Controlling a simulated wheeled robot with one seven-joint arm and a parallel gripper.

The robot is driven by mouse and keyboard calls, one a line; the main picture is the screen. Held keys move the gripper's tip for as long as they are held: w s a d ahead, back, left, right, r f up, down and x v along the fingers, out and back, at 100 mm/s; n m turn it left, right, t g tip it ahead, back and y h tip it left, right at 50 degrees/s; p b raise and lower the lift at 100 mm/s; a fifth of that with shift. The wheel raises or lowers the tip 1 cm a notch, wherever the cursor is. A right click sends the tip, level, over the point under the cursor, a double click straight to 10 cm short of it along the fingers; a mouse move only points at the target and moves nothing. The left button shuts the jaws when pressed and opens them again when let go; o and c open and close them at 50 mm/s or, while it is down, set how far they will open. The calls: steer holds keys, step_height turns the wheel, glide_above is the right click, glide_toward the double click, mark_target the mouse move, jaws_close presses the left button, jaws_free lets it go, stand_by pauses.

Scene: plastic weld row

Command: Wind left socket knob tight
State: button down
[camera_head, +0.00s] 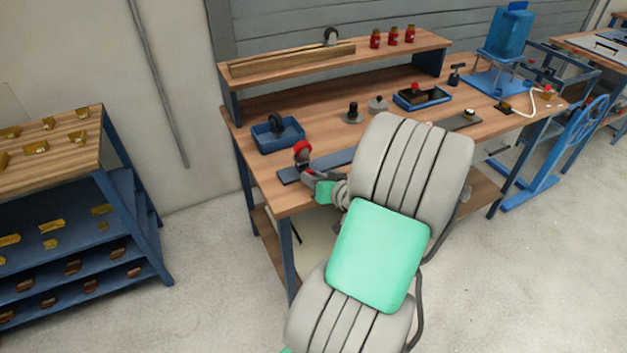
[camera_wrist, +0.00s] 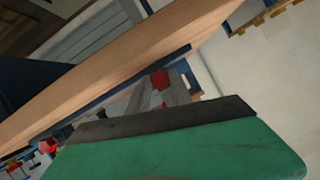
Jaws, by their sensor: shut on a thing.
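A red knob (camera_head: 303,147) stands at the left end of a flat dark blue bar (camera_head: 332,159) on the wooden bench. My gripper (camera_head: 308,172) is at this left end, low beside the knob's dark stem. In the wrist view my grey fingers (camera_wrist: 172,92) are closed around a red part, the knob (camera_wrist: 160,80), mostly hidden by the fingers and my green housing. The knob's threads and seat cannot be seen. My arm covers the right part of the bar in the head view.
A blue tray (camera_head: 278,132) with a dark ring-shaped item sits behind the bar. Dark and grey round fittings (camera_head: 353,113) and another blue tray (camera_head: 422,97) stand farther right. A raised shelf (camera_head: 290,62) runs along the back.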

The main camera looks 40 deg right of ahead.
steer(key=shift+m+y, duration=0.4)
steer(key=shift+m, duration=0.2)
steer(key=c, duration=1.1)
jaws_free()
steer(key=shift+c, duration=0.2)
steer(key=shift+s, duration=0.1)
steer(key=v, duration=0.7)
steer(key=shift+s, duration=0.35)
